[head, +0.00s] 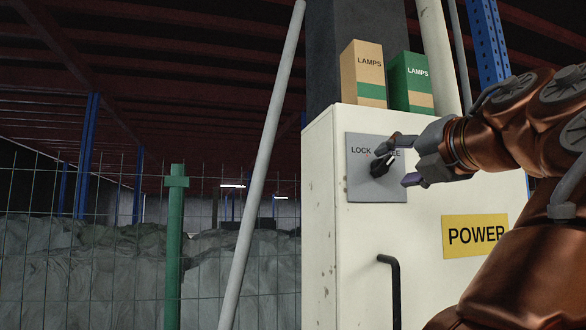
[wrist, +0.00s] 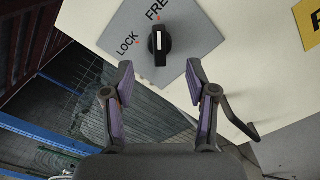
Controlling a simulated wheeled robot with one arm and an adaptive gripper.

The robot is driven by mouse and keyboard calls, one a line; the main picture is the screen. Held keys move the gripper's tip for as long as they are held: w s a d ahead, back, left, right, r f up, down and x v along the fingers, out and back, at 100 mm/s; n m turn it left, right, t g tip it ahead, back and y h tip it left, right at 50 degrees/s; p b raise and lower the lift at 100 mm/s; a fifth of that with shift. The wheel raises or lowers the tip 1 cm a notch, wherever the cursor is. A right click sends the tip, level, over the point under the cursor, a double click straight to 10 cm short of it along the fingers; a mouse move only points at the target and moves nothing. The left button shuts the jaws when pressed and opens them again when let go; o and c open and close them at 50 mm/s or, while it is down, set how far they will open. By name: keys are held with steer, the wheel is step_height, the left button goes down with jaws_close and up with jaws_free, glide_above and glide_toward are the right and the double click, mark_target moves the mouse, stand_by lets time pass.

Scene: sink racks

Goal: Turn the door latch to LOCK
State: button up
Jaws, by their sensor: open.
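The door latch is a black knob (head: 379,167) with a white pointer line, on a grey plate (head: 390,190) fixed to the white cabinet. In the wrist view the knob (wrist: 159,43) has its white line pointing toward the FREE label (wrist: 158,8). The LOCK label (wrist: 127,47) with a red dot is to its left. My gripper (head: 396,164) is open in front of the plate and partly covers the FREE label in the head view. In the wrist view my gripper (wrist: 160,75) has the knob ahead, centred between its fingertips, with nothing held.
The white cabinet (head: 325,230) has a black handle (head: 396,290) below the plate and a yellow POWER sign (head: 474,236). A tan box (head: 362,70) and a green box (head: 410,80) stand on top. A wire fence (head: 95,245) and a leaning pole (head: 262,165) are left.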

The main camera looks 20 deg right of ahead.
mark_target(383, 168)
steer(key=shift+w+d, duration=0.15)
steer(key=shift+w, duration=2.1)
jaws_close()
